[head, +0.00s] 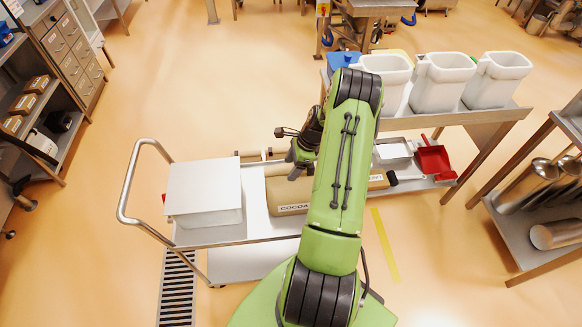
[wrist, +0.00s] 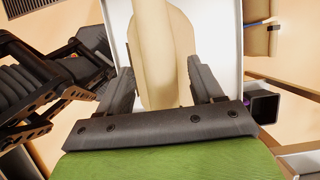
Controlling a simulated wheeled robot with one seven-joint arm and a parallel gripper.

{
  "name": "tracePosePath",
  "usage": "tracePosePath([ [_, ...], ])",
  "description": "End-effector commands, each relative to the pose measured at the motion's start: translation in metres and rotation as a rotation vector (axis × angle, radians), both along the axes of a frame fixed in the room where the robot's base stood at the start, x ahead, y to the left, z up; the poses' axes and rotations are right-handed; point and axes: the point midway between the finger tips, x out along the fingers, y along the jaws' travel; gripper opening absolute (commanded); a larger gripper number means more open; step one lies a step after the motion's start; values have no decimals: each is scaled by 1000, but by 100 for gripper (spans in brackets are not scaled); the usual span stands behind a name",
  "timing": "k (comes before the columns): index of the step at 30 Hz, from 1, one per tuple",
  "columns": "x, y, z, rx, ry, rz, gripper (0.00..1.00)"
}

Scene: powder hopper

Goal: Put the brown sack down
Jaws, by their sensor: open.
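The brown sack (head: 287,196), with a label reading COCOA, lies on the steel cart (head: 262,232). My arm hides its right part in the head view. In the wrist view the sack (wrist: 163,50) runs up the middle, with a raised ridge along it. My gripper (wrist: 161,85) is open, one finger on each side of the sack's near end. I cannot tell whether either finger touches it. In the head view my gripper (head: 300,165) is low over the sack, partly hidden by the arm.
A white lidded box (head: 204,190) stands on the cart left of the sack. A red scoop (head: 434,160) and a small white tray (head: 392,152) are to the right. White bins (head: 442,82) stand on the bench behind. A shelf with metal scoops is far right.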

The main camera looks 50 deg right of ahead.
Motion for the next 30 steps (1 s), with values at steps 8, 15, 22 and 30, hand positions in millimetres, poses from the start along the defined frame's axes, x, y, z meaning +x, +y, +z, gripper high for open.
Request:
tracePosePath([
  [8, -18, -23, 68, -5, -3, -4, 66],
  [15, -26, -32, 99, -2, 0, -2, 66],
  [22, -17, -17, 120, -49, -9, 96, 66],
  [30, -2, 123, 245, -404, -99, 843, 66],
])
